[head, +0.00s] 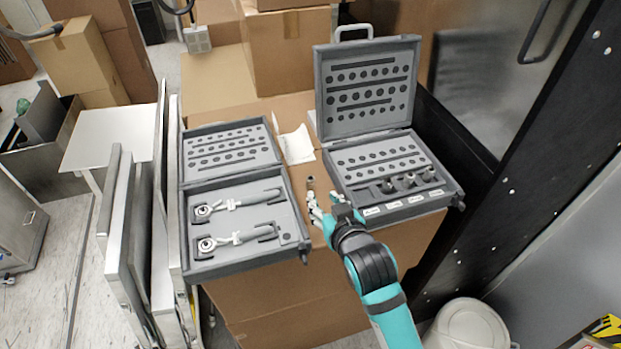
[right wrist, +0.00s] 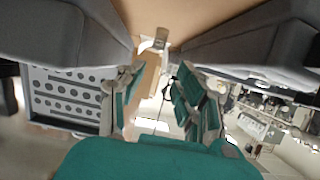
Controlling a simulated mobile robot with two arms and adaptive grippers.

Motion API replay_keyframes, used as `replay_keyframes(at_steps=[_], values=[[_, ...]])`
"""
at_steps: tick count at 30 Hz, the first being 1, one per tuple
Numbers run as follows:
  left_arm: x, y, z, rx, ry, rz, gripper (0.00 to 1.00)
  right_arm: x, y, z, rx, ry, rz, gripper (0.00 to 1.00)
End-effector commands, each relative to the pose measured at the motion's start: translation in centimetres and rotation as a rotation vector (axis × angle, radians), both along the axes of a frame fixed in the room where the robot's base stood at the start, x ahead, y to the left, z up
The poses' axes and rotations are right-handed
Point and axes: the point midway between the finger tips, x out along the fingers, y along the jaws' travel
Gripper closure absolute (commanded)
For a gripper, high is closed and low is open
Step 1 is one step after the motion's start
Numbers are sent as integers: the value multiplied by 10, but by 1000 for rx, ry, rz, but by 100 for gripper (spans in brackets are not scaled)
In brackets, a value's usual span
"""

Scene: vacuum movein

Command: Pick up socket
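A small metal socket (head: 310,183) stands on the cardboard box top, in the gap between two grey tool cases. It also shows in the right wrist view (right wrist: 155,42), just beyond my fingertips. My right gripper (head: 322,207) is low over the box, on the near side of the socket. Its two fingers are apart and nothing is visibly held between them in the right wrist view (right wrist: 157,78). My left gripper is not in view.
The open left case (head: 245,259) holds two ratchet wrenches (head: 240,240). The case walls stand close on both sides of the right gripper. White paper (head: 297,143) lies behind the socket. A dark frame (head: 530,165) bounds the right side.

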Motion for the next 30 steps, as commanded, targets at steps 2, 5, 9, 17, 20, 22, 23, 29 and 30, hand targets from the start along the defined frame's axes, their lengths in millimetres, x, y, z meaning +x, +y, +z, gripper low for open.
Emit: replay_keyframes(at_steps=[2,5,9,17,20,22,23,29,30], values=[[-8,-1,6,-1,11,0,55,15,5,-4,-1,2,0,66],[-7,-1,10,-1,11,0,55,31,9,-11,-2,1,-1,66],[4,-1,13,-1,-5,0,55,46,14,-18,0,0,-1,66],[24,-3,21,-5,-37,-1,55,59,18,-23,0,0,-1,66],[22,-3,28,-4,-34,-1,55,70,20,-26,-2,1,-1,66],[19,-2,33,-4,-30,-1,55,79,22,-29,-3,1,0,66],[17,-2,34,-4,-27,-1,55,82,22,-31,-3,1,0,66],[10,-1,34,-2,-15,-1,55,96,28,-40,-1,1,-1,66],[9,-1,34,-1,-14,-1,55,97,28,-41,0,0,-1,66]])
